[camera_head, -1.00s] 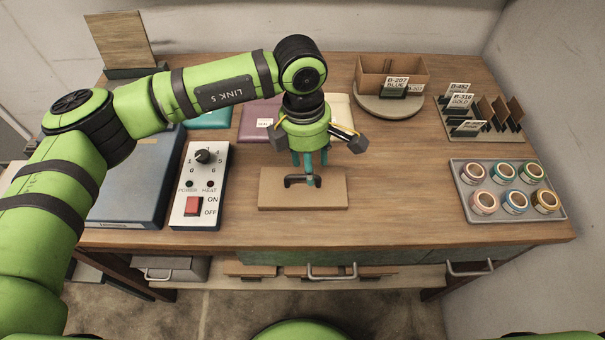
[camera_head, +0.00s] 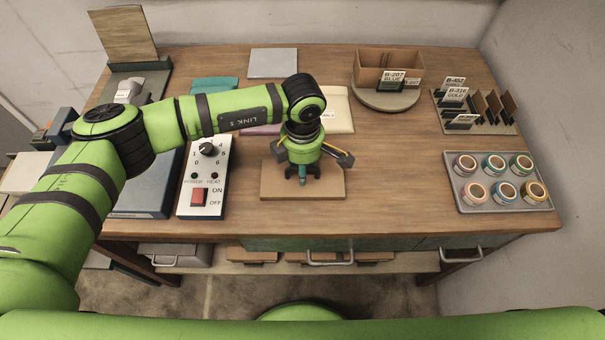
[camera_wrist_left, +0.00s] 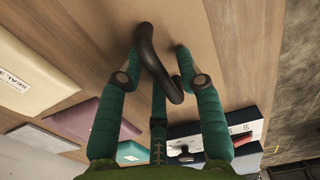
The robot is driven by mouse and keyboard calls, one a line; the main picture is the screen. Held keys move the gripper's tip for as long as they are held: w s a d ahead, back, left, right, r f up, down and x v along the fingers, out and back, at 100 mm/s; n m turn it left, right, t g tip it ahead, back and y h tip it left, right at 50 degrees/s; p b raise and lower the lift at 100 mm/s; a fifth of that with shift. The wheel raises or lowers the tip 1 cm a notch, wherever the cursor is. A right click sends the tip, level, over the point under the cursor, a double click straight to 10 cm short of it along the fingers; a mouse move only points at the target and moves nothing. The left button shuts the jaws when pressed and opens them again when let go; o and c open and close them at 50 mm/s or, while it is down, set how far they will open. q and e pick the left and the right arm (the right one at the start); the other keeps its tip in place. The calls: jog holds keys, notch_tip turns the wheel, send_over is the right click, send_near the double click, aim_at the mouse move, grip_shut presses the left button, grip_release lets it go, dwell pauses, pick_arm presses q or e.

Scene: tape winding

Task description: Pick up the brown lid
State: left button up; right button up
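The brown lid (camera_head: 328,189) is a flat rectangular board lying near the front middle of the wooden table. Its dark handle is mostly hidden behind my gripper in the head view. My left gripper (camera_head: 303,178) points down over the middle of the lid, with its fingers around the handle. In the left wrist view the curved black handle (camera_wrist_left: 157,66) stands up from the lid (camera_wrist_left: 193,24) between the spread teal fingers of my left gripper (camera_wrist_left: 161,66). The fingers are open, with gaps visible beside the handle. My right gripper is out of view.
A control box (camera_head: 203,180) with a dial and red switch stands left of the lid. A tray of tape rolls (camera_head: 507,205) lies at the right. A cardboard box (camera_head: 385,68) on a round stand is behind. The table right of the lid is clear.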

pick_arm(q)
grip_shut()
jog(key=shift+r, duration=0.1)
jog(key=shift+w+r+b, duration=0.1)
jog(key=shift+r+b, duration=0.35)
jog(key=shift+r, duration=0.1)
notch_tip(320, 180, up, 3)
jog(key=shift+f+b, duration=0.1)
jog(key=shift+b, duration=0.75)
jog(key=s+d+r+b, duration=0.4)
jog(key=d+r, duration=0.3)
jog(key=d, duration=0.4)
jog(key=shift+s, duration=0.2)
